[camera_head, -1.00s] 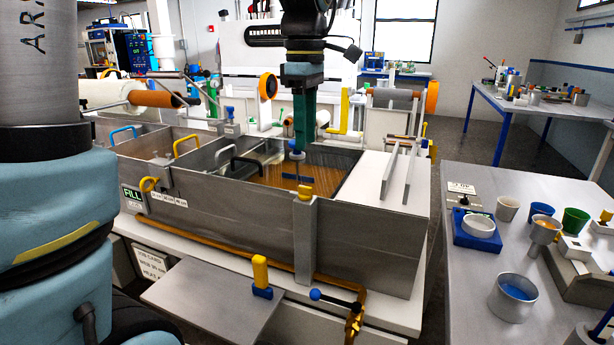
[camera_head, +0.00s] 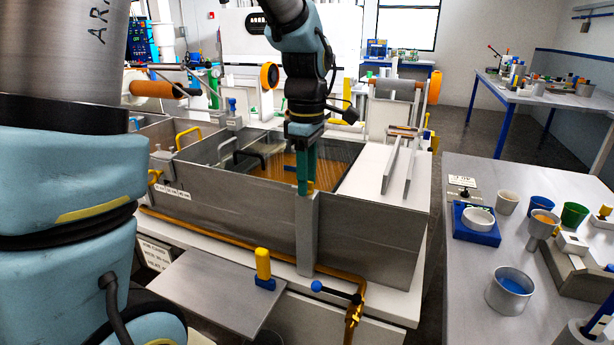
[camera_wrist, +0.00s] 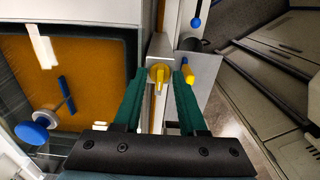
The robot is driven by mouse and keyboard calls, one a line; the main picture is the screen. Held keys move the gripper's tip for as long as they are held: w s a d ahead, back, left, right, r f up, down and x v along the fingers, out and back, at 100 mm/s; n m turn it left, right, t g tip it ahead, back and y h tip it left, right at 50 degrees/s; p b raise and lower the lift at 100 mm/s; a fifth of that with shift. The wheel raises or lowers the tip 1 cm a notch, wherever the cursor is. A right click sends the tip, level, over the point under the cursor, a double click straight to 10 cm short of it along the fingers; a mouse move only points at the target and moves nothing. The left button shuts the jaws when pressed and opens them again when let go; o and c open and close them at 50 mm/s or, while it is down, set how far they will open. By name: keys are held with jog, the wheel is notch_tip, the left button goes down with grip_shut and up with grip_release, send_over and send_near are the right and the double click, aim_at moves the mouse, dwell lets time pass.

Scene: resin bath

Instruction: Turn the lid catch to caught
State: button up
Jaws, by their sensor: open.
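The lid catch is a small yellow knob with a narrow bar, on top of the grey post at the bath's front wall. It shows in the wrist view (camera_wrist: 159,76) with its bar pointing down the picture. In the head view only a bit of the yellow catch (camera_head: 311,186) shows beside the fingers. My gripper (camera_head: 304,190) points down at the top of the post. Its green fingers are open in the wrist view (camera_wrist: 160,75), one on each side of the catch, with small gaps. Contact cannot be told.
The bath's grey front wall (camera_head: 245,205) holds amber liquid (camera_wrist: 85,80) behind it. A blue knob (camera_wrist: 32,132) on a rod is at the left of the wrist view. A yellow-handled lever (camera_head: 263,265) and a blue-tipped valve lever (camera_head: 335,291) are below. A cup-covered table (camera_head: 470,270) stands right.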

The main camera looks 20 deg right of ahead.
grip_shut()
jog(key=shift+m, duration=0.4)
jog(key=m, duration=0.3)
jog(key=shift+m+p, duration=0.3)
jog(key=shift+p, duration=0.1)
jog(key=m, duration=0.4)
jog(key=shift+m+p, duration=0.3)
jog(key=m, duration=0.4)
jog(key=shift+m+p, duration=0.65)
jog(key=shift+m, duration=1.85)
